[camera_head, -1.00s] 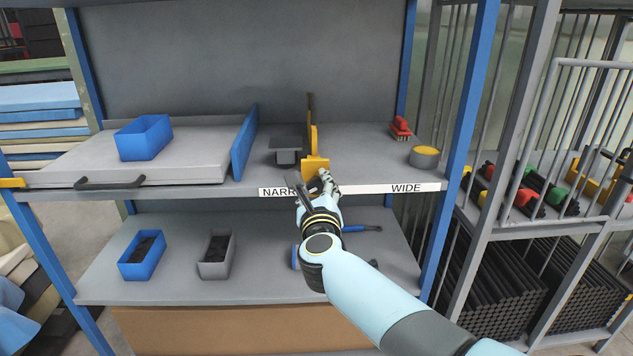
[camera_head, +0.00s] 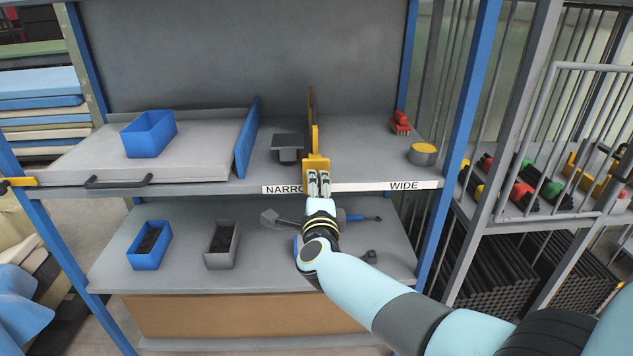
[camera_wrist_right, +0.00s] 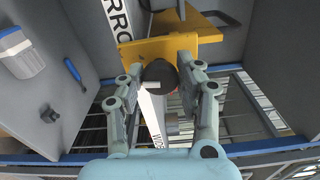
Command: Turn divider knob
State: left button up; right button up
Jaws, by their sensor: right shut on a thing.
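The divider knob (camera_wrist_right: 159,73) is a dark round knob in front of a yellow plate (camera_head: 316,163) at the upper shelf's front edge. My right gripper (camera_head: 318,182) points at this plate from the front, fingers upright and side by side. In the right wrist view my right gripper (camera_wrist_right: 161,80) has a finger on each side of the knob and is shut on it. In the head view the fingers hide the knob. The divider (camera_head: 312,120) stands upright behind the plate, seen nearly edge-on. My left gripper is not in view.
A NARROW to WIDE label strip (camera_head: 385,186) runs along the shelf edge. A blue bin (camera_head: 149,135), a grey block (camera_head: 288,148), a yellow-topped tin (camera_head: 422,155) and a red brush (camera_head: 400,124) stand on the upper shelf. Tools and two small bins lie below.

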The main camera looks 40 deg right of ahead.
jog(key=shift+s+d+f+n+p, duration=0.15)
jog(key=shift+n+p, duration=1.25)
jog(key=shift+n, duration=2.95)
jog(key=shift+s+a+f+n+p, duration=0.15)
jog(key=shift+n+p, duration=1.25)
jog(key=shift+n, duration=2.95)
jog(key=shift+d+f, duration=0.1)
jog(key=o, duration=1.1)
jog(key=shift+w, duration=0.15)
jog(key=shift+o, duration=0.2)
jog(key=v, duration=1.2)
